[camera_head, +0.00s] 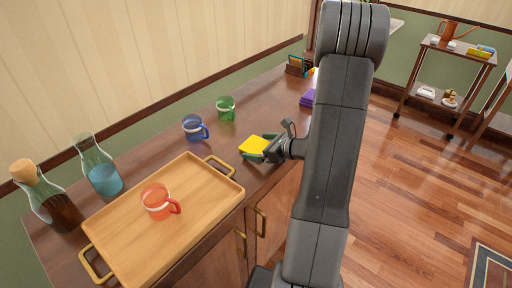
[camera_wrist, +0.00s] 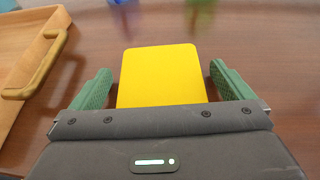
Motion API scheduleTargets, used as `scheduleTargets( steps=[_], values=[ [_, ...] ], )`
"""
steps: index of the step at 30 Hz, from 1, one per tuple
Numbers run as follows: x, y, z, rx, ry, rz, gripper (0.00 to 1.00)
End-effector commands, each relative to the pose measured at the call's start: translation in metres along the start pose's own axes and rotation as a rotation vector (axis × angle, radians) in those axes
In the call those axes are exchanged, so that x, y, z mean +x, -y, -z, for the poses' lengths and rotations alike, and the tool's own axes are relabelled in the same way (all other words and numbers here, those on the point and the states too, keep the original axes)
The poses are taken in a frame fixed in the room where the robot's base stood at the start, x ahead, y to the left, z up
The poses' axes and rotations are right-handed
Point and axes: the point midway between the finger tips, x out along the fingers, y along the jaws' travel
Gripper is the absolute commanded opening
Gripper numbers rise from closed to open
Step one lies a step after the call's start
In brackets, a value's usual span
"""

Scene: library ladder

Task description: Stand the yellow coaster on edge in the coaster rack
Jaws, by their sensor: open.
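The yellow coaster (camera_head: 252,145) is a flat square with rounded corners, lying flat over the brown counter near its front edge. It also shows in the wrist view (camera_wrist: 161,75). My gripper (camera_wrist: 160,72) is open, with one green finger on each side of the coaster. A small gap shows at the right finger; the left finger is close to the coaster's edge. Whether the coaster touches the counter is unclear. The coaster rack (camera_head: 294,70) is a small brown holder at the far end of the counter, with a teal and an orange piece visible in it.
A wooden tray (camera_head: 205,182) with brass handles holds a red mug (camera_head: 157,202). A blue mug (camera_head: 192,128), a green mug (camera_head: 226,107), a carafe (camera_head: 103,172) and a corked bottle (camera_head: 45,200) stand behind. Purple squares (camera_head: 308,98) lie between gripper and rack.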

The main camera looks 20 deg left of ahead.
Motion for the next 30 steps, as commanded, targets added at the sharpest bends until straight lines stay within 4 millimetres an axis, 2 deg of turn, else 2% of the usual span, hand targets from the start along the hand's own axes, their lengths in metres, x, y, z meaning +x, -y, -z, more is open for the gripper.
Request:
scheduleTargets(
  steps=[2, 9, 16, 20, 30],
  values=[
    [0.0, 0.0, 0.0, 0.0, 0.0, 0.0, 1.0],
    [-0.001, 0.0, 0.0, 0.0, 0.0, 0.0, 0.57],
    [-0.001, 0.0, -0.001, -0.001, 0.0, 0.0, 0.57],
    [-0.004, 0.0, -0.009, -0.003, 0.001, 0.001, 0.57],
    [-0.026, 0.0, -0.063, -0.007, 0.002, 0.002, 0.57]
  ],
)
